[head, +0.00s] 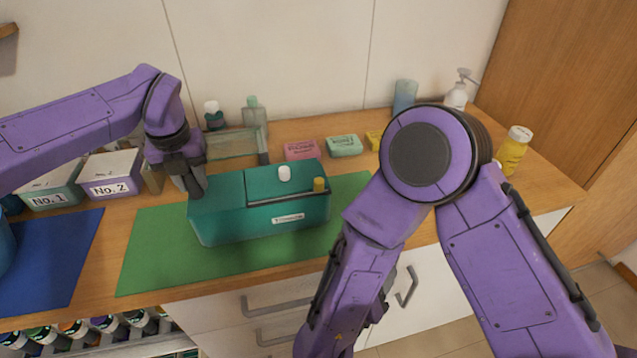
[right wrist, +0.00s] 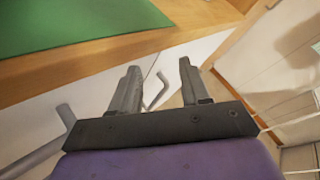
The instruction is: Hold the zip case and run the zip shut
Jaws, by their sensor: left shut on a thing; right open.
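The teal zip case (head: 225,218) lies on the green mat (head: 150,250) in the head view. A dark strip runs along its top near the front right, with a yellow knob (head: 319,184) near the strip's right end. A white knob (head: 284,173) sits on the top behind the strip. My left gripper (head: 194,188) points down at the case's left end and is shut on it; the fingertips are partly hidden. My right gripper (right wrist: 160,76) is open and empty in the right wrist view, in front of the counter's edge and apart from the case.
White boxes marked No. 1 (head: 48,199) and No. 2 (head: 110,187) stand left. Pink (head: 301,150) and mint (head: 344,145) boxes lie behind the case. A yellow bottle (head: 513,152) stands right. Drawer handles (head: 277,304) stick out below the counter. My right arm hides the counter's right part.

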